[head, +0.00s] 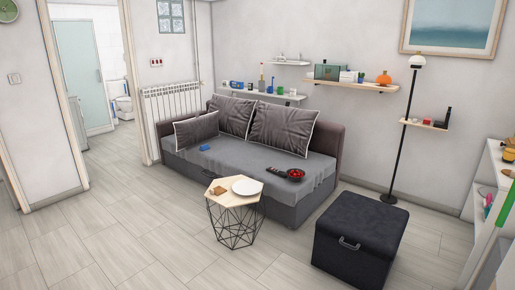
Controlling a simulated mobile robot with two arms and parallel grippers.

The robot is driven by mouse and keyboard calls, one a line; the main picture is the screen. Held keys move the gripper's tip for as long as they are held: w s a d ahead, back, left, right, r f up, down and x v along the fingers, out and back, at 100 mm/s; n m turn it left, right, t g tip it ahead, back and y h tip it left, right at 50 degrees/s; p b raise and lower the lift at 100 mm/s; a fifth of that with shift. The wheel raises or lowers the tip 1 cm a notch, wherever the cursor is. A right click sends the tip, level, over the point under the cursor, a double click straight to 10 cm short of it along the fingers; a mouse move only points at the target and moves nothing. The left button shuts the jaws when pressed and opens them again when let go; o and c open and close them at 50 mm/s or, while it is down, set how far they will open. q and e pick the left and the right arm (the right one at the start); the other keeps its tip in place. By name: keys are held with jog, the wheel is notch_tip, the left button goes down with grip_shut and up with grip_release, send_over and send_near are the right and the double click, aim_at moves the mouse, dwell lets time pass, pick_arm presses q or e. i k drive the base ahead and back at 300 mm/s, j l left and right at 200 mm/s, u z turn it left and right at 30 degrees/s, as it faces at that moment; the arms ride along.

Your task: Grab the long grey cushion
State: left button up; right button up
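Three grey cushions with light piping lean on the grey sofa (225,170). A low, long grey cushion (196,130) rests at the sofa's left end, in front of the others. Two larger grey cushions, a left one (237,115) and a right one (283,126), stand against the dark backrest. The low cushion slightly overlaps the lower left of the left large one. Neither of my grippers shows in the head view.
A hexagonal wire side table (234,222) stands before the sofa, with a white plate (247,187) on top. A dark storage ottoman (360,240) and a floor lamp (395,150) are to the right. A red bowl (295,174) sits on the sofa. The left floor is clear.

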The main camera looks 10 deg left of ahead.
aim_at(188, 133)
jog(key=i+j+u, duration=0.6)
jog(key=i+u, duration=0.2)
jog(key=i, duration=0.2)
jog(key=i+u, duration=0.4)
jog(key=i, duration=0.15)
jog(key=i+j+u, duration=0.25)
jog(key=i, duration=0.8)
jog(key=i+l+u, duration=0.25)
jog(key=i, duration=0.8)
